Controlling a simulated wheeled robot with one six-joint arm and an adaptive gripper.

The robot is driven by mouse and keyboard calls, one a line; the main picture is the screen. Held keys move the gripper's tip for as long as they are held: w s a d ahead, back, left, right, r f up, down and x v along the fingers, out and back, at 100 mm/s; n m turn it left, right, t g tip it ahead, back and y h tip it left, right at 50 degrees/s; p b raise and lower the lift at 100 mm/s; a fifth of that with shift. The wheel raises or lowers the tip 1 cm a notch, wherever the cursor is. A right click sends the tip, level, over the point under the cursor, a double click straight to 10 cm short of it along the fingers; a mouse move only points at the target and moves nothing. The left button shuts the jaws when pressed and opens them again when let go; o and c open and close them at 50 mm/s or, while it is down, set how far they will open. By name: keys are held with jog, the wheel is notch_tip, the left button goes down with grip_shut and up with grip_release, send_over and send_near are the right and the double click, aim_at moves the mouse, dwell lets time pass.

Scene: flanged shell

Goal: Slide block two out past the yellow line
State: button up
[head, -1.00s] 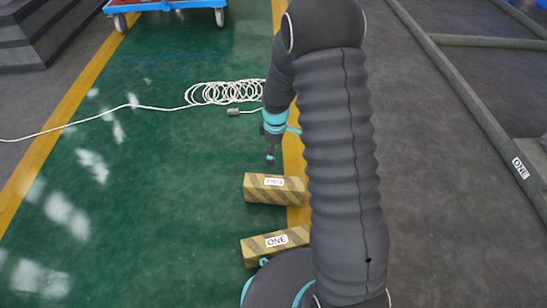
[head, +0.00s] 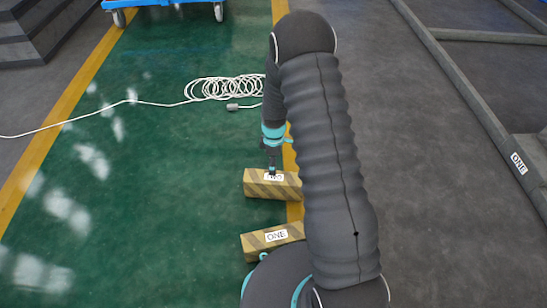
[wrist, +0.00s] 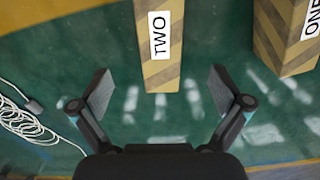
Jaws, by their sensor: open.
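Block two (head: 258,190) is a yellow-and-dark striped block lying on the green floor in the head view. Its right end reaches over the right-hand yellow line (head: 294,212). My gripper (head: 272,172) is over its far side and partly covers its label. In the wrist view, block two (wrist: 162,72) carries a clear TWO label. My open gripper (wrist: 160,88) has one finger on each side of the block's near end, with gaps on both sides. How high the fingers are above the floor is hard to tell. A yellow line (wrist: 60,20) also crosses the top of the wrist view.
Block one (head: 255,246) lies parallel, nearer my base; it also shows in the wrist view (wrist: 278,42). A coiled white cable (head: 220,89) lies beyond block two. A blue cart (head: 165,3) stands at the back. Green floor to the left is clear.

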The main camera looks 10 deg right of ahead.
aim_at(274, 177)
notch_tip(274, 177, down, 12)
jog(key=shift+r+b, duration=0.15)
jog(key=shift+b, duration=0.35)
jog(key=c, duration=1.9)
jog(key=shift+o, duration=0.2)
jog(key=shift+d, duration=0.1)
